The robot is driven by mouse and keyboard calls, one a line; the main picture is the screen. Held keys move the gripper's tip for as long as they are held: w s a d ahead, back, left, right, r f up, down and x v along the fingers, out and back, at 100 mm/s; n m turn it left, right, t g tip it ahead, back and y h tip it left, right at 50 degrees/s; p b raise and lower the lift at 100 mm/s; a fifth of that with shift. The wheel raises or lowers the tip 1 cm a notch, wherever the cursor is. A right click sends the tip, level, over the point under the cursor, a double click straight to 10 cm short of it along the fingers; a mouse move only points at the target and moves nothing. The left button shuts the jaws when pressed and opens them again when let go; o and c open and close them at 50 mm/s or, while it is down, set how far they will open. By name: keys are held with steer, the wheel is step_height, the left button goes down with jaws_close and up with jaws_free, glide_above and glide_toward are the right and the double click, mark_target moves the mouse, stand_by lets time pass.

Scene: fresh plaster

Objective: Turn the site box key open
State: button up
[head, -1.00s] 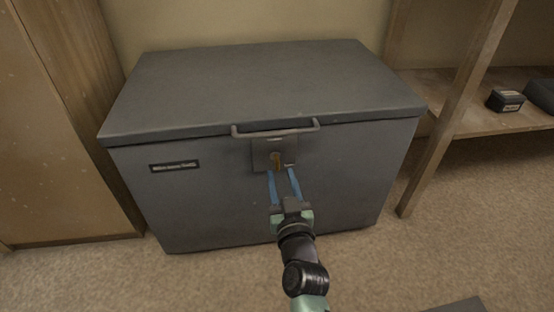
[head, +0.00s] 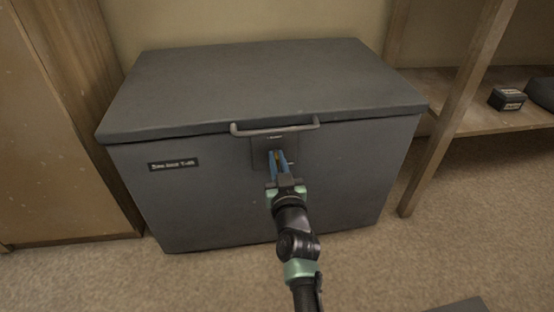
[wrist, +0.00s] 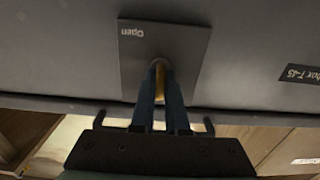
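The grey site box (head: 262,90) stands on the carpet with its lid down. A lock plate (head: 259,148) is on its front, below the lid handle; in the wrist view the plate (wrist: 190,45) is marked "Open" and appears upside down. My gripper (head: 277,155) is at the plate, its blue fingers close together. In the wrist view a brass-coloured key (wrist: 159,80) shows between the fingertips (wrist: 160,75). The fingers hide most of the key, so its exact angle is hard to read. They look closed on it.
A metal bar handle (head: 275,130) sticks out just above the lock plate. A wooden cabinet (head: 60,120) stands at the left and wooden shelving (head: 450,120) at the right, with a small dark box (head: 507,98) on it.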

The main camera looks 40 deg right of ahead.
jaws_close()
steer(key=m, duration=0.5)
steer(key=shift+s+d+f+m+b, duration=0.1)
steer(key=shift+d+f+m+b, duration=0.05)
steer(key=shift+m+b, duration=0.2)
steer(key=m, duration=1.2)
steer(key=f+m, duration=0.1)
steer(key=m, duration=0.5)
steer(key=shift+s+d+p, duration=0.1)
steer(key=shift+d+p, duration=0.05)
steer(key=shift+p, duration=0.25)
steer(key=shift+m, duration=0.25)
steer(key=o, duration=0.6)
jaws_free()
